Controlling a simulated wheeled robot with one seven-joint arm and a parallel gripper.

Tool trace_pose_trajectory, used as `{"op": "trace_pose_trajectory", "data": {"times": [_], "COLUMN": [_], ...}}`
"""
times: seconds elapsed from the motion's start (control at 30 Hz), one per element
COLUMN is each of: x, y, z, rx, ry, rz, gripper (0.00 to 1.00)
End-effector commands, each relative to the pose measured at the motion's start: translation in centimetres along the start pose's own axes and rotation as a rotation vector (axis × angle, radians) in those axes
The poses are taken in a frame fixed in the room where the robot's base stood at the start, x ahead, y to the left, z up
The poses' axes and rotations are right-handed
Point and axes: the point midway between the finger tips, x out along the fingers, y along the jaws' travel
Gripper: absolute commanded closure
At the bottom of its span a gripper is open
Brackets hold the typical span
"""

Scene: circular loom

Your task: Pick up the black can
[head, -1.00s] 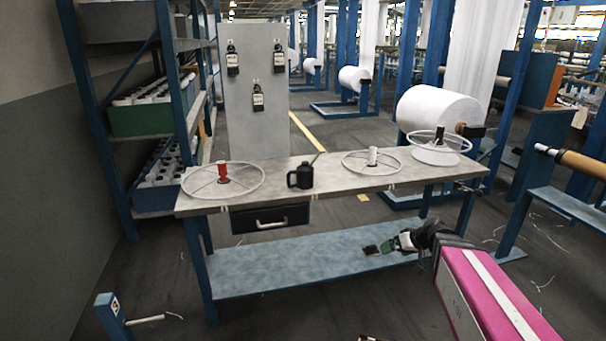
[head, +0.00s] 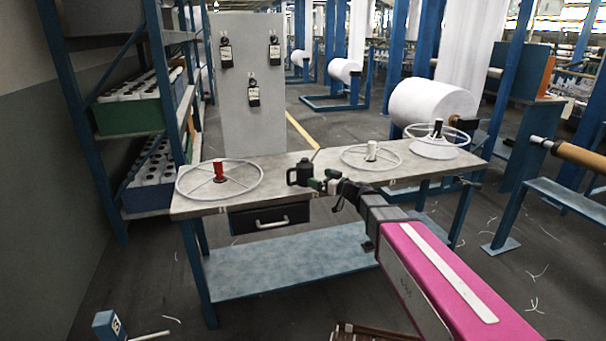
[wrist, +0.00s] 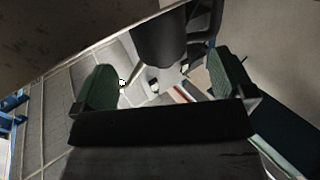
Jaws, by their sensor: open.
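The black can (head: 301,173) stands upright on the grey table (head: 250,200), between two white wire rings; it has a side handle and a thin spout. My gripper (head: 324,186) is at the table's front, close to the can's right side in the head view. In the wrist view the dark can (wrist: 160,40) shows at the top centre, ahead of and between the two green-padded fingers of my gripper (wrist: 165,90). The fingers are apart with nothing held between them. Whether a finger touches the can I cannot tell.
A wire ring with a red spool (head: 219,172) lies to the can's left. A ring with a white spool (head: 371,152) lies to its right. A drawer (head: 270,219) hangs under the tabletop. A blue shelf rack stands at left.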

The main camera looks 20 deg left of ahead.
Motion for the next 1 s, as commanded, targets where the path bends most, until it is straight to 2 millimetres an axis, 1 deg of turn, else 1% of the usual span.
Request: {"op": "trace_pose_trajectory", "data": {"times": [0.03,0.1,0.37,0.63,0.73,0.93,0.97,1.0], "x": [1.1,2.0,3.7,7.4,7.9,7.8,7.8,7.8], "y": [0.2,0.2,0.1,0.3,0.3,0.2,0.2,0.2], "z": [0.1,0.1,0.1,0.4,0.4,0.4,0.4,0.4], "rx": [0.000,0.001,0.001,0.000,0.001,0.001,0.001,0.001], "ry": [0.000,0.000,-0.001,-0.001,-0.002,-0.002,-0.002,-0.002], "rz": [-0.001,0.000,-0.001,-0.002,0.000,0.000,0.000,0.000], "gripper": [0.00,0.00,0.00,0.00,0.00,0.00,0.10,0.23]}}
